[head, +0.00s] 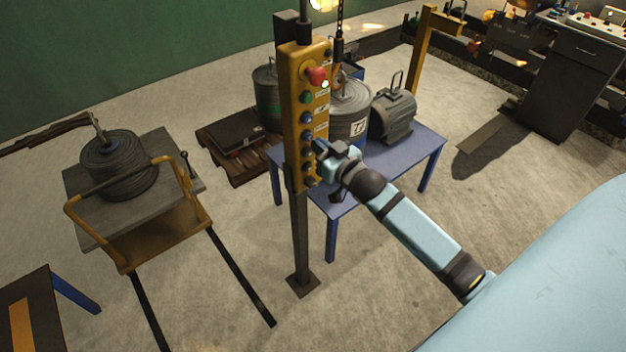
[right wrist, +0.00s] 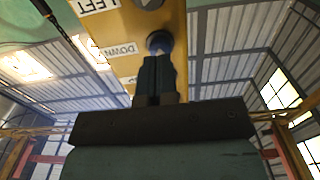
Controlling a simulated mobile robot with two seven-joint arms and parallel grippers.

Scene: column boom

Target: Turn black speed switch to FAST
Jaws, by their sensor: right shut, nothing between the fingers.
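The yellow control box (head: 291,85) stands upright on a dark post, its button face turned to the right. A red mushroom button (head: 316,76) is near its top, with green, blue and dark buttons below. A small dark knob (head: 327,56) sits at the top; I cannot tell whether it is the black speed switch, and no FAST label is readable. My right gripper (head: 319,147) is shut and empty at the lower part of the face. In the right wrist view its fingertips (right wrist: 157,60) are by a blue button (right wrist: 159,41) near a DOWN label; contact is unclear. My left gripper is not in view.
A blue table (head: 425,150) behind the box bears a grey motor (head: 393,112) and a drum (head: 347,115). A yellow-handled cart (head: 155,238) with a coil stands at left. A pallet (head: 222,150) lies behind. Floor around the post's base is clear.

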